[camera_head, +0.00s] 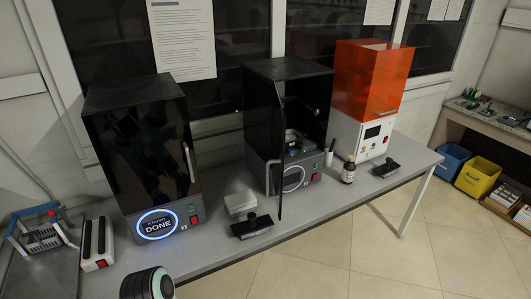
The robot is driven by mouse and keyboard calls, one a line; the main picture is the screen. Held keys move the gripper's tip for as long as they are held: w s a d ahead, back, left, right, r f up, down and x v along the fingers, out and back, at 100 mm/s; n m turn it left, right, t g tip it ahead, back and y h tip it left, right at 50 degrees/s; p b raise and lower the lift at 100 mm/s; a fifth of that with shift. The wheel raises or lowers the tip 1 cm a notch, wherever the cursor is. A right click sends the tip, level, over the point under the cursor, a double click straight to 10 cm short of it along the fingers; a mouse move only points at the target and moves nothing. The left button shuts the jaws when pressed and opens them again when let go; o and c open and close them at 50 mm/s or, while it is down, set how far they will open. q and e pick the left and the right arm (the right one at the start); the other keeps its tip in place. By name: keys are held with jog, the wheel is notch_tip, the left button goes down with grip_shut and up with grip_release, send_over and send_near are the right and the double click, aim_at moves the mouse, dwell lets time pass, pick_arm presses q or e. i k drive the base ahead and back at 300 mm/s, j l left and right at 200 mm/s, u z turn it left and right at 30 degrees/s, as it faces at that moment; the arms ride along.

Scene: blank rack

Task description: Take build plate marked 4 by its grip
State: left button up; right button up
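A black plate-like piece with a raised grip (252,227) lies on the grey table in front of the middle printer, beside a small white box. A similar black piece (386,169) lies at the right, in front of the orange-covered machine. No number can be read on either, so I cannot tell which is plate 4. A white block with two black upright parts (97,243) stands at the left of the table.
The left printer (145,150) is closed and its display reads DONE. The middle printer (290,120) has its door open, jutting forward. The orange-covered machine (370,90), a brown bottle (348,170), the white box (240,203) and a blue-handled wire basket (42,232) stand around.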

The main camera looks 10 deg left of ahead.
aim_at(389, 168)
jog(key=j, duration=0.35)
jog(key=k+j+z, duration=0.15)
jog(key=j, duration=0.55)
jog(key=i+l+u, duration=0.1)
jog(key=u, duration=0.25)
jog(key=l+u, duration=0.35)
jog(key=i+l+u, duration=0.2)
jog(key=l, duration=0.3)
jog(key=l+u, duration=0.2)
jog(key=l, duration=0.3)
jog(key=i+l, duration=0.1)
jog(key=l, duration=0.6)
jog(key=i+l+u, duration=0.1)
jog(key=l, duration=1.35)
jog(key=i+u, duration=0.05)
jog(key=i, duration=0.05)
